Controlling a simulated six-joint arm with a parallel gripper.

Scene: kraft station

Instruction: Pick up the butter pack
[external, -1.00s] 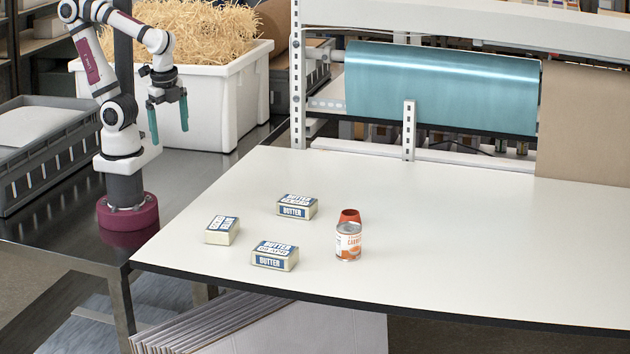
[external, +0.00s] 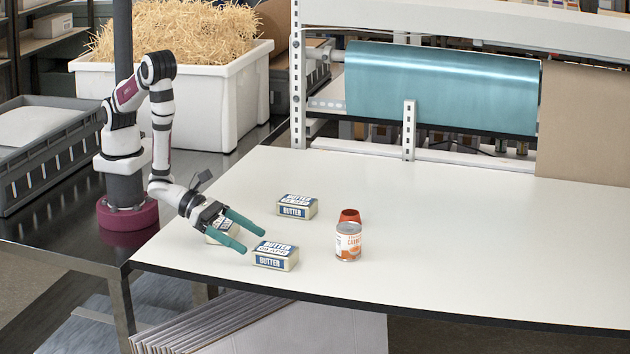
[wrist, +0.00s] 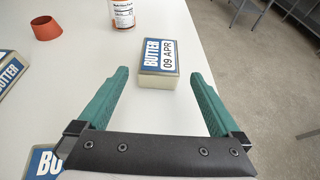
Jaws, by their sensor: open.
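Three butter packs with blue and white labels lie on the white table. The front pack (external: 275,256) is nearest the table's front edge; it also shows in the wrist view (wrist: 160,65), just beyond and between my fingertips, label "09 APR" up. The back pack (external: 297,206) lies farther from the front edge. The left pack (external: 221,235) is partly hidden behind my gripper (external: 254,238). My gripper is open and empty, low over the table, with its teal fingers pointing towards the front pack. In the wrist view the fingers (wrist: 160,83) stand apart on either side of the pack's near end.
A can with a carrot label (external: 348,242) stands right of the packs, with a red-orange cup (external: 350,216) just behind it. The white table (external: 470,240) is clear to the right. Its front edge runs close to the front pack.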

